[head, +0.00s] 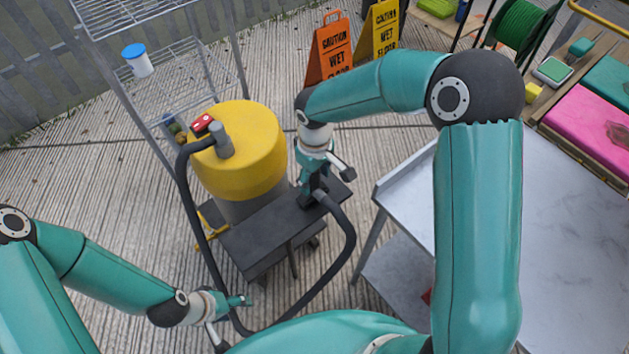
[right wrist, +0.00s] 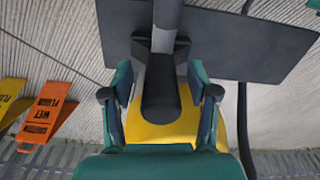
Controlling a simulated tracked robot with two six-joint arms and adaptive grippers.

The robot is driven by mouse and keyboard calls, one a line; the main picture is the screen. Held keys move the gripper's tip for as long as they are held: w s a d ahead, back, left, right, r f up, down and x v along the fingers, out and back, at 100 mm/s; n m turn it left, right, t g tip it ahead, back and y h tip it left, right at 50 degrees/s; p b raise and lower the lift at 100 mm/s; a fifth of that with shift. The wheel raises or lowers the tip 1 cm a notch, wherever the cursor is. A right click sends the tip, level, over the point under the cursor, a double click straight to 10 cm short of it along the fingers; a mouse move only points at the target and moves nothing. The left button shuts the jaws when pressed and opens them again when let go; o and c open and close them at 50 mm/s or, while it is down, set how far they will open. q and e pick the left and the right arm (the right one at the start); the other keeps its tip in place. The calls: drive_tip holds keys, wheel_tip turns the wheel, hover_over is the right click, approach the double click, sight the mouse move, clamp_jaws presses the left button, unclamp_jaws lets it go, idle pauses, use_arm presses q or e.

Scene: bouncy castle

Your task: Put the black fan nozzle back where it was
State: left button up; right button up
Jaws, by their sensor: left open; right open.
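The black nozzle (right wrist: 161,92) lies at the end of a thick black hose (head: 349,232). In the right wrist view it sits between the spread fingers of my right gripper (right wrist: 160,98), with gaps on both sides. A dark holder (right wrist: 181,47) stands around the hose behind it on a dark bench (head: 262,236). In the head view my right gripper (head: 326,188) is open at the bench's right end, partly hiding the nozzle. My left gripper (head: 231,320) is open at the lower left, beside the hose; I cannot tell whether it touches.
A yellow drum machine (head: 243,165) stands behind the bench, the hose joined to its top. A wire rack (head: 175,75) is at the back left. Orange (head: 328,52) and yellow (head: 378,35) wet-floor signs stand behind. A grey table (head: 570,240) is on the right.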

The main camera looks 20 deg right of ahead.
wheel_tip(320, 180, up, 9)
drive_tip(key=shift+r, duration=0.2)
idle(0.5)
drive_tip(key=shift+d+p, duration=0.2)
drive_tip(key=shift+p, duration=0.15)
drive_tip(key=s+d+f+m+g+p, duration=0.2)
drive_tip(key=s+d+f+g+p, duration=0.15)
drive_tip(key=s+f, duration=0.6)
drive_tip(key=s+a+f+m+t+y+p, duration=0.15)
drive_tip(key=s+a+f+m+y, duration=0.45)
drive_tip(key=s+f, duration=0.65)
drive_tip(key=shift+w+a+r+t+h, duration=0.1)
drive_tip(key=shift+w+r+t+h, duration=0.2)
drive_tip(key=shift+w+t, duration=0.2)
drive_tip(key=shift+w+r+t+h, duration=0.15)
drive_tip(key=shift+w+t+h, duration=0.2)
drive_tip(key=shift+w, duration=0.2)
drive_tip(key=shift+w+a+r+t+h, duration=0.1)
drive_tip(key=shift+w+r+t+h, duration=0.2)
drive_tip(key=shift+w+t, duration=0.2)
